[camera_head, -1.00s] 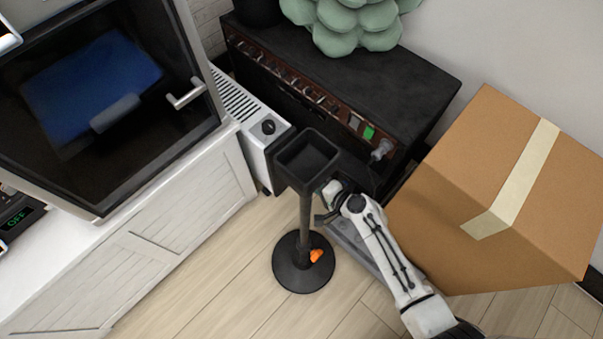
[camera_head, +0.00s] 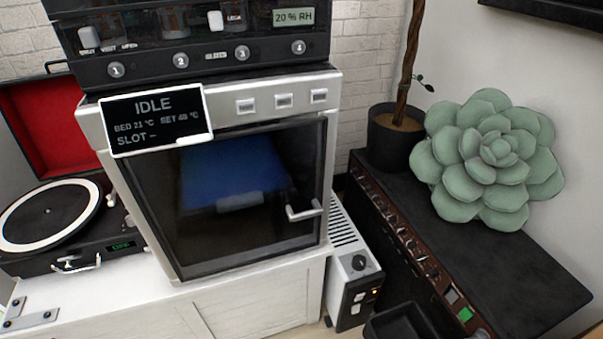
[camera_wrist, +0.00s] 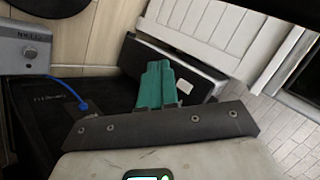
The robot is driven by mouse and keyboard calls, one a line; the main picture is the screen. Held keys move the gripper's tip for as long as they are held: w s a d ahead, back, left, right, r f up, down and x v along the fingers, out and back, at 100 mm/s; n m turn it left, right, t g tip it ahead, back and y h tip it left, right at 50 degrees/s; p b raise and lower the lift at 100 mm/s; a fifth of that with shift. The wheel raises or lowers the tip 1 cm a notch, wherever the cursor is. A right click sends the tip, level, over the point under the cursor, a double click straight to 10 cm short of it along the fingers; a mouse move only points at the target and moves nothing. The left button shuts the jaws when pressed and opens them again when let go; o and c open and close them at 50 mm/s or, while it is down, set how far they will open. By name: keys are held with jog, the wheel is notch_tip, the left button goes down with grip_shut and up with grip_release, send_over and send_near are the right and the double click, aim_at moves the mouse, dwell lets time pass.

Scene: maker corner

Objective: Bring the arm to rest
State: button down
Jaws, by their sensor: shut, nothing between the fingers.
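My gripper (camera_wrist: 157,84) shows in the wrist view as teal fingers close together beyond a dark grey bar with screws. The fingers are shut with nothing between them. They are in front of a dark box-like thing with a pale label. My arm and gripper are not in the head view now.
The head view shows an oven-like machine (camera_head: 225,200) reading IDLE, a turntable (camera_head: 55,215), a white heater (camera_head: 350,265), a black amplifier (camera_head: 480,270) bearing a green succulent (camera_head: 490,155), and a black tray (camera_head: 400,325). A blue cable (camera_wrist: 70,88) lies left in the wrist view.

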jog(key=s+d+r+n+g+h, duration=0.3)
jog(key=s+d+r, duration=0.15)
jog(key=s, duration=0.25)
jog(key=s+d+r+n+g+h, duration=0.3)
jog(key=s+r+g, duration=0.1)
jog(key=s+r, duration=0.25)
notch_tip(320, 180, up, 26)
jog(key=s+p, duration=0.1)
jog(key=p, duration=2.6)
jog(key=shift+d+r, duration=0.15)
jog(key=shift+d, duration=0.1)
jog(key=shift+d, duration=0.1)
